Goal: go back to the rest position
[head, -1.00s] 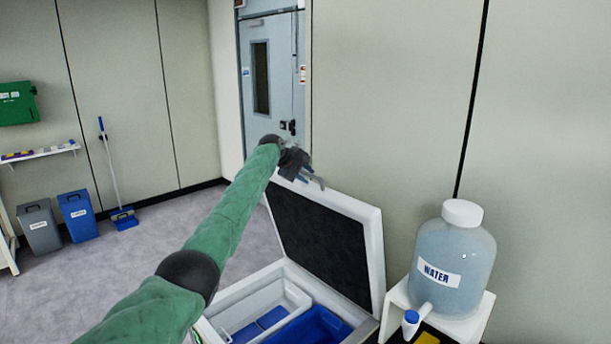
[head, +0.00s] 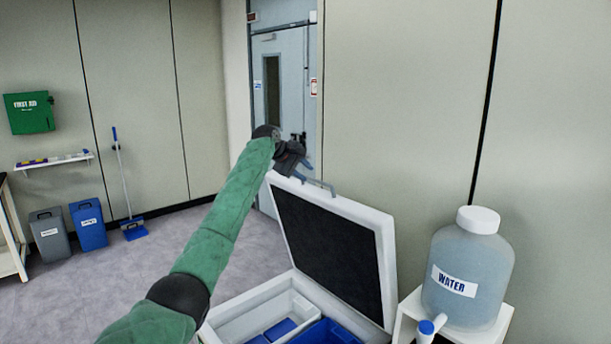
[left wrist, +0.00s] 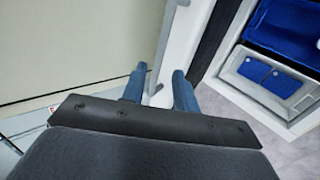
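My left arm reaches across the head view to the raised lid of a white chest. My left gripper (head: 306,165) is dark with blue-grey fingers and is just above the lid's top edge, near the grey handle (head: 320,186). In the left wrist view the two fingers (left wrist: 159,70) stand apart with nothing held between them. The white lid (head: 388,250) with a dark inner panel stands open, tilted back. My right gripper is not in view.
The open chest (head: 222,316) holds blue contents. A water jug (head: 467,255) stands on a white stand (head: 500,325) at right. Grey (head: 50,240) and blue (head: 89,230) bins and a broom (head: 124,180) stand at far left. Floor between is clear.

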